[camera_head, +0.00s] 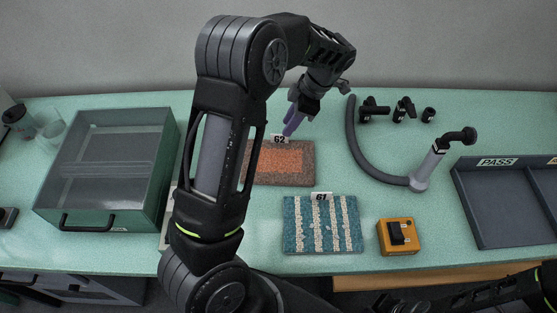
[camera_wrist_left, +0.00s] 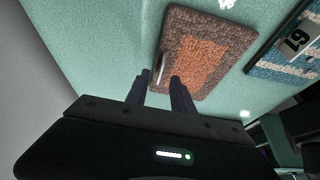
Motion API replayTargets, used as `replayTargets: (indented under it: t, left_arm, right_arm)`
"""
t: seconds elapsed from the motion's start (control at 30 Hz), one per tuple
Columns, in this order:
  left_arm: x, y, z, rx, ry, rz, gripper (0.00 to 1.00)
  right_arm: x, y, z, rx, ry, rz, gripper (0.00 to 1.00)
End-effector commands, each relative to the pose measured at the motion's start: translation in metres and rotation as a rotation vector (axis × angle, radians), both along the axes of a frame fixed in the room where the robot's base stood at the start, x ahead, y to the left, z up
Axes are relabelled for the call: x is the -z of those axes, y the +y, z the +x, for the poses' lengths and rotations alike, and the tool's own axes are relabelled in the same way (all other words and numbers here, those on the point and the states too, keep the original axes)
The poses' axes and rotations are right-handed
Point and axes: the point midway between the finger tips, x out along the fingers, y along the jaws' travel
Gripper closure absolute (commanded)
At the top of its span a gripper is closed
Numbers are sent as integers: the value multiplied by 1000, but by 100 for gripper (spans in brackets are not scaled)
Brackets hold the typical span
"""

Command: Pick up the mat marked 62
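The mat marked 62 (camera_head: 280,166) is brown with an orange middle and lies flat on the green table. Its white 62 tag (camera_head: 279,139) stands at its far edge. The mat also shows in the left wrist view (camera_wrist_left: 207,50), where the tag (camera_wrist_left: 162,68) appears nearly edge-on. My left gripper (camera_head: 290,126) points down near the mat's far edge, by the tag. Its fingers are apart and empty in the wrist view (camera_wrist_left: 160,77), with the tag just beyond the gap. My left arm covers part of the mat's left side. My right gripper is not in view.
A teal striped mat marked 61 (camera_head: 321,224) lies nearer. An orange switch box (camera_head: 399,237) stands beside it. A curved hose tool (camera_head: 420,174), dark fittings (camera_head: 403,109) and a PASS tray (camera_head: 496,205) are to the right. A lidded clear box (camera_head: 107,161) is left.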

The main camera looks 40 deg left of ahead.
Motion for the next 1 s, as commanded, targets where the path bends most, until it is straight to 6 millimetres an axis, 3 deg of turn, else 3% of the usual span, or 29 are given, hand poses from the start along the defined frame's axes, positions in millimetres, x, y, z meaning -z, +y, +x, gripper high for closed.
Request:
replayTargets:
  t: [0.27,0.6,1.0]
  left_arm:
    - [6,2,-2,0,1,-1,71]
    - [46,16,-13,-1,0,0,71]
    - [47,17,-13,-1,-1,-1,71]
  right_arm:
    - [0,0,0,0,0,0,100]
    - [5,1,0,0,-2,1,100]
    - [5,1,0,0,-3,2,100]
